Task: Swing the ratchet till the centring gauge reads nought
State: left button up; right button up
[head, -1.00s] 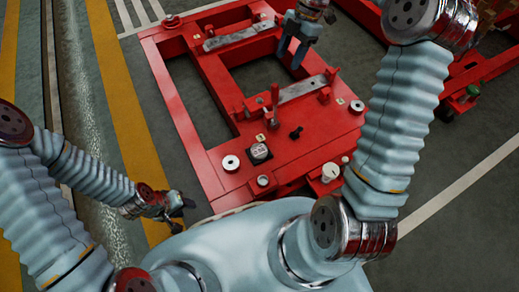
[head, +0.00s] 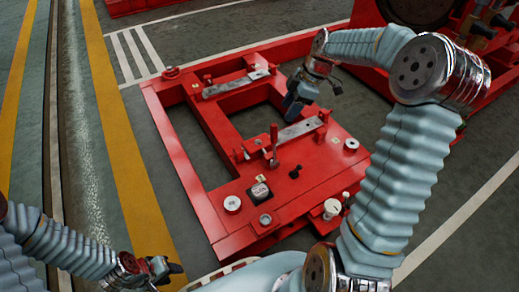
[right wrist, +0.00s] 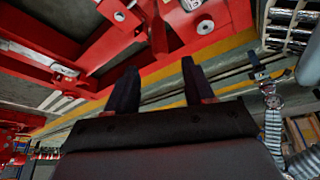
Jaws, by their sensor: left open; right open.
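An upright lever with a red grip (head: 273,138), which looks like the ratchet, stands on the near part of the red frame (head: 315,170). A small black block with a pale marked face (head: 259,191) sits nearer; it may be the gauge, but its reading is too small to tell. My right gripper (head: 293,106) is open and empty, pointing down above the frame, beyond the lever and apart from it. Its two dark fingers show spread in the right wrist view (right wrist: 160,88). My left gripper (head: 172,269) is open and empty, low at the left, away from the frame.
Two grey bars (head: 237,82) lie across the frame. White-topped round fittings (head: 232,203) and a white knob (head: 331,208) stand along its near end. Large red machinery (head: 440,60) is at the back right. Bare floor with a yellow stripe (head: 125,160) lies left.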

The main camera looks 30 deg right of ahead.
aim_at(272, 135)
jog(key=b+x, duration=0.2)
jog(key=x, duration=1.1)
jog(key=shift+w+f, duration=0.1)
grip_shut()
